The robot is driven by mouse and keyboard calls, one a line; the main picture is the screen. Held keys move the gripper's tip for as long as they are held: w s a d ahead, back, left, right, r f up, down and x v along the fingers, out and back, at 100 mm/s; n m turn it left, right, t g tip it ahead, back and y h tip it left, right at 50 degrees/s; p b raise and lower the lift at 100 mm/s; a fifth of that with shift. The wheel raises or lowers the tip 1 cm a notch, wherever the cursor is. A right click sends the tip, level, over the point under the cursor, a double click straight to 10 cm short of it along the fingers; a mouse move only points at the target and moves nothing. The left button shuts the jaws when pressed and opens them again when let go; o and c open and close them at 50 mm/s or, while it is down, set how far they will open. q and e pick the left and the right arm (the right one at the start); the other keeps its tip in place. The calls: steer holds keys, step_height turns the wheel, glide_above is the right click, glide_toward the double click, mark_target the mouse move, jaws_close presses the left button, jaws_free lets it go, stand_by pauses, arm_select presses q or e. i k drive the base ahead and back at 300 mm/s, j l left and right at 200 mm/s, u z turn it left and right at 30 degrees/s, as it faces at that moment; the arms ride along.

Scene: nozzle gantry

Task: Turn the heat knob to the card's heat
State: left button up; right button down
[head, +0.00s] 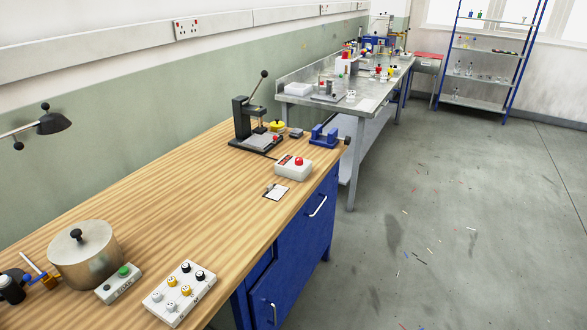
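I cannot tell for sure which knob is the heat knob. A white panel (180,294) with several black, yellow and white knobs lies on the wooden bench at the bottom of the head view; its labels are too small to read. A small clipboard with a white card (276,191) lies near the bench's front edge; its writing is not legible. On the far metal table (353,103), small devices with red and yellow parts are too small to make out. Neither of my grippers is in view.
A steel pot (86,256) and a green-button box (120,284) stand beside the panel. A lever press (252,118), a blue vise (325,137) and a red-button box (294,168) are farther back. A shelf rack (490,53) stands far right. The floor (450,220) is mostly clear.

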mark_target(298, 160)
steer(key=i+l, duration=0.25)
steer(key=i+l+u, duration=0.1)
steer(key=i+l, duration=0.15)
steer(key=l, duration=0.2)
steer(key=i+l, duration=0.25)
steer(key=i+l+u, duration=0.1)
steer(key=l, duration=0.4)
steer(key=i, duration=0.1)
